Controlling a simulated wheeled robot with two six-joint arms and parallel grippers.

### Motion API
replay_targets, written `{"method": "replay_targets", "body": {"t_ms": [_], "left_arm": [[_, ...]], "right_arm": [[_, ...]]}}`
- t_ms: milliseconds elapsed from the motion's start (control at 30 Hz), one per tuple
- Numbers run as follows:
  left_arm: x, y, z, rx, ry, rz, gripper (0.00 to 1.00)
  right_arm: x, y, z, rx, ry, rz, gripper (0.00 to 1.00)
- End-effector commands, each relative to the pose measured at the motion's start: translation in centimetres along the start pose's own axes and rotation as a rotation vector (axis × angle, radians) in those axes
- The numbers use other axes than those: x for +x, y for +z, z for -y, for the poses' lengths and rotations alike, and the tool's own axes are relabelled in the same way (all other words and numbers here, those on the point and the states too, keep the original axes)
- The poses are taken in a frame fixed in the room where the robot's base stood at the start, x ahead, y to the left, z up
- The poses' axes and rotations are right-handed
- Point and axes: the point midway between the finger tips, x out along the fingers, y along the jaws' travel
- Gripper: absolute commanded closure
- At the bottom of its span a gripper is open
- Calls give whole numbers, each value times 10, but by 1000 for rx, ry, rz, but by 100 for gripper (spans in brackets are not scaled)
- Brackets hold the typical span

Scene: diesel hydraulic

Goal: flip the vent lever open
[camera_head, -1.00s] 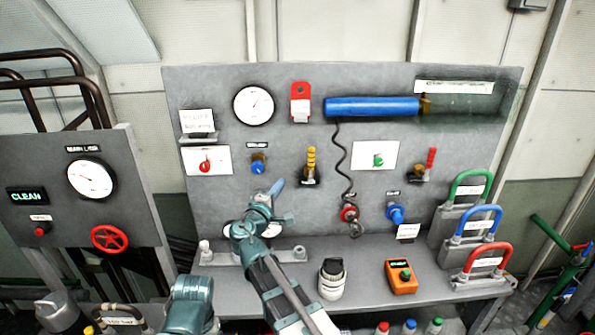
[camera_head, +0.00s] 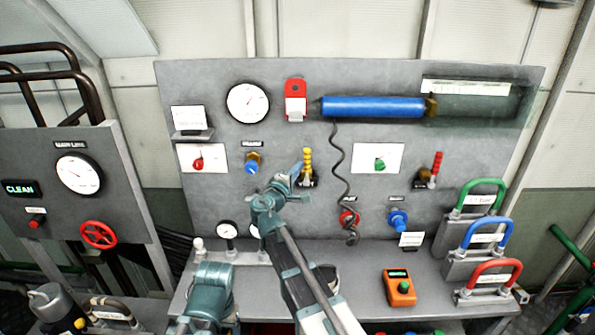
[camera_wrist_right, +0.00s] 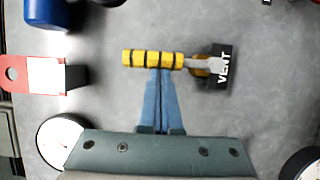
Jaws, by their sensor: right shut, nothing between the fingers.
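The vent lever (camera_head: 307,163) has a yellow grip with dark bands and stands upright on the grey panel. In the right wrist view the same lever (camera_wrist_right: 153,59) lies across the picture, beside a dark label reading VENT (camera_wrist_right: 222,67). My right gripper (camera_head: 294,171) is shut with nothing between its fingers. In the right wrist view its blue fingertips (camera_wrist_right: 160,72) are at the edge of the yellow grip, beside it and not around it. I cannot tell whether they touch.
A blue cylinder (camera_head: 372,107) and a red tag (camera_head: 295,100) are above the lever. A black coiled cord (camera_head: 337,165) hangs close to its right. A blue-knobbed valve (camera_head: 252,164) is to its left. An orange box (camera_head: 399,287) stands on the bench.

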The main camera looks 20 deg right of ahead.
Motion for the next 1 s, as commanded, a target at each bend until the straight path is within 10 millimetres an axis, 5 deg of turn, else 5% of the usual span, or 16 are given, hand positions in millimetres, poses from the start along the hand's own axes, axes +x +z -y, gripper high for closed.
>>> {"method": "replay_targets", "body": {"t_ms": [1000], "left_arm": [[-16, 1, 2, -4, 0, 0, 24]], "right_arm": [[4, 10, -5, 123, -50, 1, 100]]}}
